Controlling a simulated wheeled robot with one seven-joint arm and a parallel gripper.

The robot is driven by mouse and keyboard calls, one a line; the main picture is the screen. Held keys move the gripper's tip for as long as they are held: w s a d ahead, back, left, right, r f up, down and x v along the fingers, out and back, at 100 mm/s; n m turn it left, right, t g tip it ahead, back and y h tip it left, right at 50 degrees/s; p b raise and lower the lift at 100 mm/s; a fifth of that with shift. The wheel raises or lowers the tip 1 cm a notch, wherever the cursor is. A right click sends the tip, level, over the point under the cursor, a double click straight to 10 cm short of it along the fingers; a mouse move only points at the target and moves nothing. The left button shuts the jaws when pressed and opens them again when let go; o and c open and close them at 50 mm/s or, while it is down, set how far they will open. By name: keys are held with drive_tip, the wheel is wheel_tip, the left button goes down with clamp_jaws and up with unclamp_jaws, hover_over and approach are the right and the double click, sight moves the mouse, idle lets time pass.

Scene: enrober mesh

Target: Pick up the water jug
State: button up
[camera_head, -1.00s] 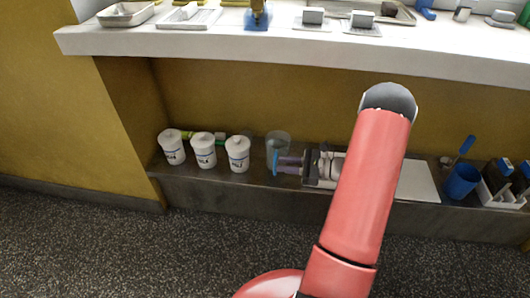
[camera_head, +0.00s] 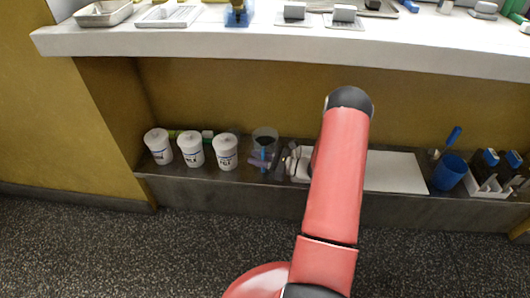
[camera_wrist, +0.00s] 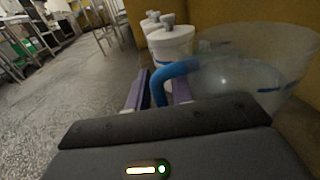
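The water jug (camera_head: 265,138) is clear, with a blue handle (camera_wrist: 161,84), and stands on the low ledge in the head view. In the wrist view its clear body (camera_wrist: 245,78) is large at the right. My gripper (camera_wrist: 157,92) has two purple fingers, one on each side of the blue handle. The fingers are apart, with a gap between the left finger and the handle.
Three white lidded tubs (camera_head: 192,150) stand left of the jug on the ledge (camera_head: 230,190). A blue cup (camera_head: 449,174) and a rack of dark bottles (camera_head: 488,182) are at the right. A white counter (camera_head: 250,42) overhangs the ledge.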

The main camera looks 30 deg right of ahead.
clamp_jaws()
drive_tip(key=shift+r, duration=0.1)
idle(1.3)
